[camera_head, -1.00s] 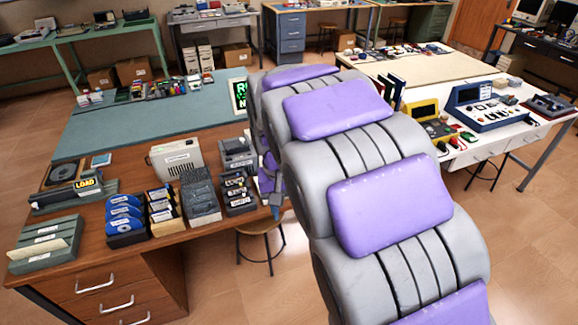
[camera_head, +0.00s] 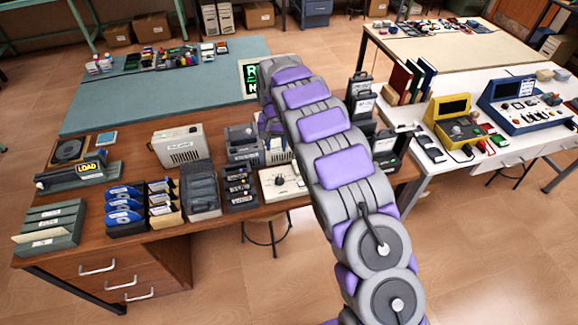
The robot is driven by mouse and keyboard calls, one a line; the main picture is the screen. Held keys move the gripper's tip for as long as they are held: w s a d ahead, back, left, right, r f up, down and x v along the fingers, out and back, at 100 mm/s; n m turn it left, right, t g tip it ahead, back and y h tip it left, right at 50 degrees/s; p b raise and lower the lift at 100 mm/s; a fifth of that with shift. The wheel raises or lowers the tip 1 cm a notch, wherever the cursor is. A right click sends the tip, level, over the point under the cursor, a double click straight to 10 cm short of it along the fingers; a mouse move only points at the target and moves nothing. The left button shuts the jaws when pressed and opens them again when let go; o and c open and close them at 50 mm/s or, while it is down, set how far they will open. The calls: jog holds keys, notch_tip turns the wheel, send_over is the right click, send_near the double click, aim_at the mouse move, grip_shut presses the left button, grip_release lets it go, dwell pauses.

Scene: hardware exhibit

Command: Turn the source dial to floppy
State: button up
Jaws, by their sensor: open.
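A cream box with a round dial (camera_head: 285,181) stands near the front edge of the brown desk, just left of my arm. Its knob and markings show, but the lettering is too small to read, so I cannot tell its setting or confirm that it is the source dial. My grey and purple arm rises from the lower right and bends down at its far end, behind the box. My gripper is hidden behind the arm links.
Left of the box are a black rack (camera_head: 239,187), a grey ribbed case (camera_head: 199,190) and blue floppy holders (camera_head: 124,208). A beige unit (camera_head: 180,147) stands behind. A white table (camera_head: 470,165) with instruments is at right. The teal mat (camera_head: 190,92) has bare room.

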aim_at(279, 178)
jog(key=f, duration=0.5)
jog(key=f+b, duration=0.1)
jog(key=f, duration=0.5)
jog(key=f+b, duration=0.1)
jog(key=f, duration=0.4)
jog(key=shift+w+d+f, duration=0.15)
jog(key=shift+w+d, duration=0.15)
jog(key=shift+d, duration=0.1)
jog(key=shift+a+f, duration=0.1)
jog(key=shift+f, duration=0.5)
jog(key=shift+a+f, duration=0.1)
jog(key=shift+a, duration=0.05)
grip_shut()
